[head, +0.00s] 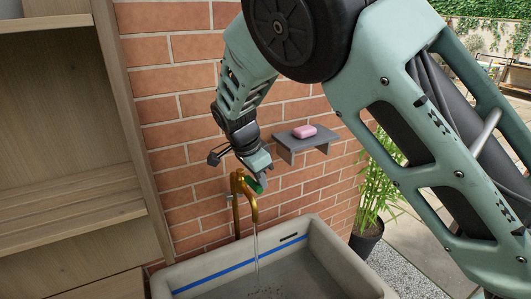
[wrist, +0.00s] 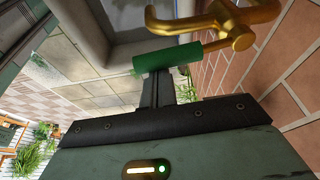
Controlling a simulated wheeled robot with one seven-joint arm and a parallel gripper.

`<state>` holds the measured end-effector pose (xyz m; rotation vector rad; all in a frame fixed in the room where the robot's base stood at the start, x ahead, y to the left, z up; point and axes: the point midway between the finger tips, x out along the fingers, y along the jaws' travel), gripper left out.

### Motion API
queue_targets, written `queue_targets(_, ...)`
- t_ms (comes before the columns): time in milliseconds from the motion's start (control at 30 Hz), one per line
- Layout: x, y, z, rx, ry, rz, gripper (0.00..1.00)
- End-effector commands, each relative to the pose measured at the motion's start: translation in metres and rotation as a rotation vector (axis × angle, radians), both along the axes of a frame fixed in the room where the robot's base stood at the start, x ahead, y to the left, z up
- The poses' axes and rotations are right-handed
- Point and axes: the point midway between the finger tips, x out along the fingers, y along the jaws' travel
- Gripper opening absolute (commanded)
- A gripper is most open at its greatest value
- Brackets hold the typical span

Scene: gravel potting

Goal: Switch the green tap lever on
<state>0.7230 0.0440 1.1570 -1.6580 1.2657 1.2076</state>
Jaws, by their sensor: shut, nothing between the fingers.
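The brass tap (head: 238,202) rises at the back of the stone sink against the brick wall; the wrist view shows it (wrist: 228,26) at the top right. Its green lever (wrist: 167,59) lies across the wrist view, and shows small beneath my gripper in the head view (head: 254,185). My gripper (wrist: 158,84) is shut and empty, its fingertips right at the green lever; I cannot tell whether they touch. A thin stream of water (head: 257,245) falls from the spout into the sink.
The stone sink (head: 335,244) has a blue line inside its back wall. A grey shelf (head: 310,141) with pink soap (head: 304,131) is on the wall right of the tap. A wooden cabinet (head: 60,150) stands left and a potted plant (head: 375,190) right.

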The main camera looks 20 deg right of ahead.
Motion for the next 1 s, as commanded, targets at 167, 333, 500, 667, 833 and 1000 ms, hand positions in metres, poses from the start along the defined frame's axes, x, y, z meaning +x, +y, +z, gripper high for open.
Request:
queue_targets(167, -0.002, 0.005, 0.0, 0.0, 0.001, 0.002, 0.0)
queue_targets(333, -0.003, 0.007, 0.0, 0.001, 0.001, 0.003, 0.0)
queue_targets(500, -0.003, 0.008, -0.001, 0.002, 0.001, 0.004, 0.0)
queue_targets(667, -0.003, 0.009, -0.001, 0.003, 0.001, 0.005, 0.0)
queue_targets(833, -0.002, 0.007, -0.001, 0.003, 0.001, 0.005, 0.0)
queue_targets(1000, 0.006, -0.012, -0.006, 0.002, 0.001, 0.002, 0.0)
